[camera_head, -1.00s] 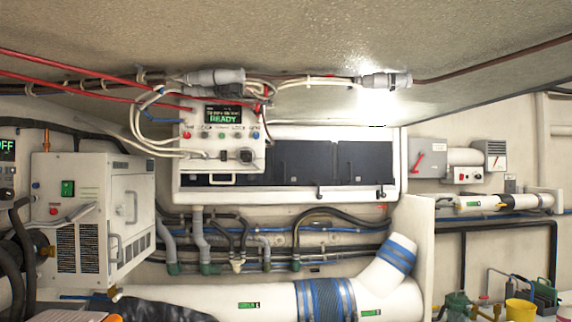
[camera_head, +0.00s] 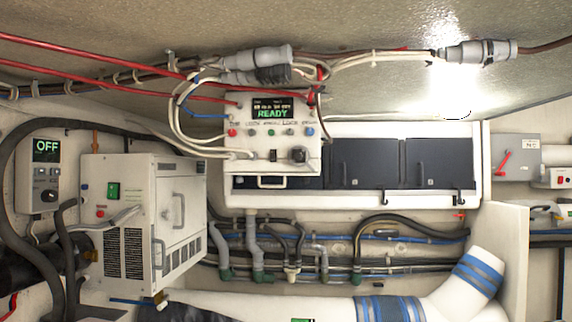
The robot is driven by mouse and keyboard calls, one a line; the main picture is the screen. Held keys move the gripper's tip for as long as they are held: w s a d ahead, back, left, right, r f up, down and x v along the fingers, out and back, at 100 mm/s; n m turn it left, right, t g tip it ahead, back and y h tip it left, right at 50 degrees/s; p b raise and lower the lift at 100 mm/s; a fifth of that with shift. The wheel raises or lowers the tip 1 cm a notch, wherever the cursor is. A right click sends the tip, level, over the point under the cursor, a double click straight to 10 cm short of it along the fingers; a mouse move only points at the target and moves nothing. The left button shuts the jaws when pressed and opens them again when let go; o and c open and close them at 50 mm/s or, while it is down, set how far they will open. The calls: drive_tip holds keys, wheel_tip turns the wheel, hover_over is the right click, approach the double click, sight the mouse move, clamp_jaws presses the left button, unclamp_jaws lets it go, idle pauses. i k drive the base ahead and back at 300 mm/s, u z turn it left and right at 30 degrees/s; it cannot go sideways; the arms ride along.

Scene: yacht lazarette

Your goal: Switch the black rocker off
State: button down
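A white control box (camera_head: 272,135) hangs at the middle of the wall, below the overhead cables. Its small screen (camera_head: 272,108) reads READY in green, under smaller text. A row of small coloured buttons runs below the screen. Low on its front right is a black control (camera_head: 298,155), which may be the black rocker; its shape and position are too small to tell. A smaller dark part (camera_head: 272,156) sits to its left. My gripper is not in view.
A white cabinet unit (camera_head: 148,215) with a green switch (camera_head: 113,190) stands at left. Left of it, a wall panel (camera_head: 45,172) reads OFF. Dark lockers (camera_head: 365,163) lie right of the control box. A large white pipe (camera_head: 300,305) crosses below. Red cables run overhead.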

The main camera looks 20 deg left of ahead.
sight(273, 152)
drive_tip(key=i, duration=1.4)
drive_tip(key=u, duration=3.2)
